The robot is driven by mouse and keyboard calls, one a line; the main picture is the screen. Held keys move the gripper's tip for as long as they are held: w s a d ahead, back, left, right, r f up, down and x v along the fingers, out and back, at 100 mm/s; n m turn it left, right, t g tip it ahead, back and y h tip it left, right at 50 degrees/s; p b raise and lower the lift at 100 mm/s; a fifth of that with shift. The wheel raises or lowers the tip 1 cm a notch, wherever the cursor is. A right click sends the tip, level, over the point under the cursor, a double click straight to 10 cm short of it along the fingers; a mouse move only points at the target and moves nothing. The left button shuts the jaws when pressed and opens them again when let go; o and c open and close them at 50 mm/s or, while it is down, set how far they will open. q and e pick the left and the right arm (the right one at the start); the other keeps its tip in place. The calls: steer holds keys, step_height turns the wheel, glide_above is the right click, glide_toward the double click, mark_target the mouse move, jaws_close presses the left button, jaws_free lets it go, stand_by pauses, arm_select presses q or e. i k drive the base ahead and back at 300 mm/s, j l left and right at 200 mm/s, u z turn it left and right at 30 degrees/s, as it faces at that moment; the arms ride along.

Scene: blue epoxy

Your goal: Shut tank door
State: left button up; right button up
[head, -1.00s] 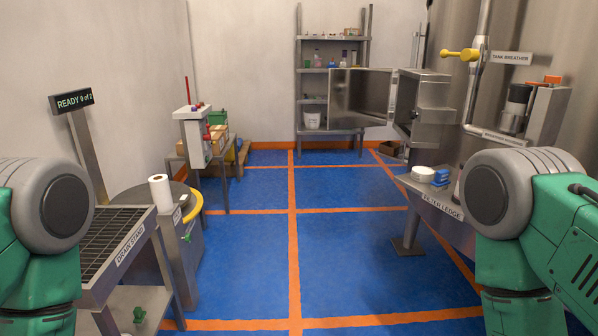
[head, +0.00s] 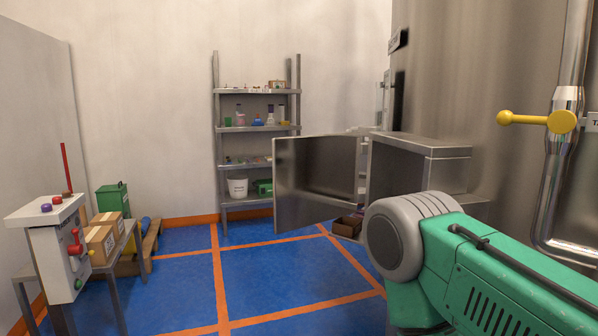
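The tank door (head: 318,180) is a flat grey metal panel. It stands wide open, swung out to the left of the box-like metal tank opening (head: 420,145) on the right. My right arm shows at the lower right, in front of and below the opening, and hides part of it. My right gripper is outside the picture. My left arm and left gripper are also out of view. Nothing of mine visibly touches the door.
A steel shelf rack (head: 258,128) stands at the back wall behind the door. A pipe with a yellow valve handle (head: 535,120) is at the right. A control box (head: 55,245) and cardboard boxes (head: 100,235) are at the left. The blue floor (head: 260,290) between is clear.

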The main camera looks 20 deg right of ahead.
mark_target(315, 178)
steer(key=i+j+z, duration=0.1)
steer(key=i+z, duration=0.3)
steer(key=i+j+z, duration=0.25)
steer(key=i+z, duration=0.15)
steer(key=i, duration=0.15)
steer(key=i+j+z, duration=1)
steer(key=j+z, duration=0.25)
steer(key=j, duration=0.2)
steer(key=i+j+z, duration=0.15)
steer(key=j+z, duration=0.35)
steer(key=j, duration=0.15)
steer(key=j+z, duration=0.45)
steer(key=j, duration=0.25)
steer(key=k, duration=0.3)
steer(key=k+j+z, duration=0.1)
steer(key=j, duration=0.4)
